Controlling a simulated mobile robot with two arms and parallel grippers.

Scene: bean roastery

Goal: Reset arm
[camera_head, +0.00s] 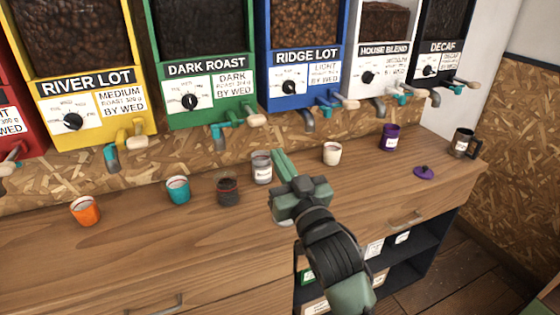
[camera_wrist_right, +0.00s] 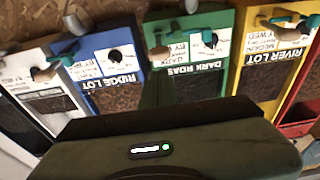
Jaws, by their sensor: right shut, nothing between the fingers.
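My right gripper (camera_head: 281,156) is over the wooden counter (camera_head: 130,245), its green fingers together and pointing toward the dispensers. Nothing is held between them. The fingers also show in the right wrist view (camera_wrist_right: 157,90), in front of the green dispenser, with the dark gripper body filling the bottom. A grey labelled jar (camera_head: 261,168) stands just left of the fingers in the head view. A pale flat thing (camera_head: 286,222) is partly hidden under the gripper; I cannot tell what it is. My left gripper is not in view.
An orange cup (camera_head: 85,211), teal cup (camera_head: 178,190) and dark cup (camera_head: 228,192) stand left. A cream cup (camera_head: 332,153), purple canister (camera_head: 389,138), purple lid (camera_head: 424,173) and dark mug (camera_head: 462,143) are right. Several dispensers, including a green one (camera_head: 205,100), line the back.

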